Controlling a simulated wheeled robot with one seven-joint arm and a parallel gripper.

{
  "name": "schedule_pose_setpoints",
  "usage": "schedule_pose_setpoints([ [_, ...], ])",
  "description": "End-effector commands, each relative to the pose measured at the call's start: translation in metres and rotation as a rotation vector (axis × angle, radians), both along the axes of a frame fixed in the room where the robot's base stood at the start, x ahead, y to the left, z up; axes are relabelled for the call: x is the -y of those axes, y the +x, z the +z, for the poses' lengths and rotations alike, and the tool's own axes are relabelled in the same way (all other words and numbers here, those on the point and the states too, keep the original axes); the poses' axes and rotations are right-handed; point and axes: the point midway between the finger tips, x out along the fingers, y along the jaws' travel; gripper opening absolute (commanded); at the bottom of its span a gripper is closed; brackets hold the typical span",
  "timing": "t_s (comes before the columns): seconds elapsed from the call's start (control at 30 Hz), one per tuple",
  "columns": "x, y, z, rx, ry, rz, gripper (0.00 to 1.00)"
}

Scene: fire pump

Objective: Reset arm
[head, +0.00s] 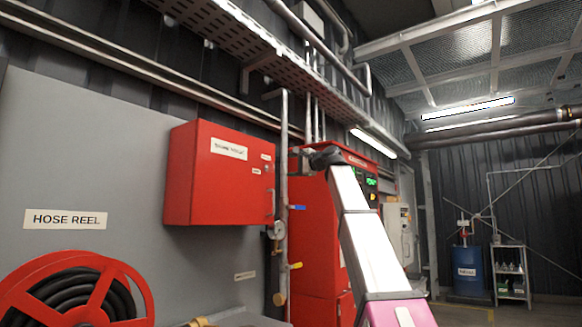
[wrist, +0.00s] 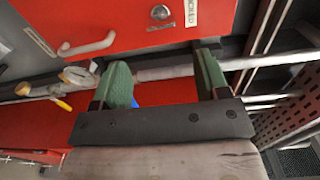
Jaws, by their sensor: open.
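My gripper shows in the wrist view (wrist: 162,82), with its two green fingers spread apart and nothing between them. Behind the fingers are a grey pipe and the edge of a red cabinet (wrist: 110,20), which has a pale handle (wrist: 88,45). In the head view my arm (head: 365,235) rises from the lower right, white with a magenta section. Its upper end is in front of a tall red control cabinet (head: 312,235). My gripper cannot be made out clearly in the head view.
A red wall cabinet (head: 220,175) hangs on a grey panel above a hose reel (head: 75,290). A vertical pipe with a gauge (head: 278,230) stands beside it. A blue drum (head: 468,270) and a shelf rack (head: 511,272) stand far right. Pipes and a cable tray run overhead.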

Motion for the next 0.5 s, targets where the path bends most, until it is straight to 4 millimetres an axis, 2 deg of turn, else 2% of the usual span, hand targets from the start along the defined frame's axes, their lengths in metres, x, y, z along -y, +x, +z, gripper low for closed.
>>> schedule_pose_setpoints([
  [0.33, 0.000, 0.001, -0.002, 0.000, -0.002, -0.001, 0.68],
  [0.43, 0.001, 0.006, -0.021, -0.008, -0.020, -0.009, 0.68],
  [0.5, 0.003, 0.014, -0.047, -0.018, -0.050, -0.020, 0.68],
])
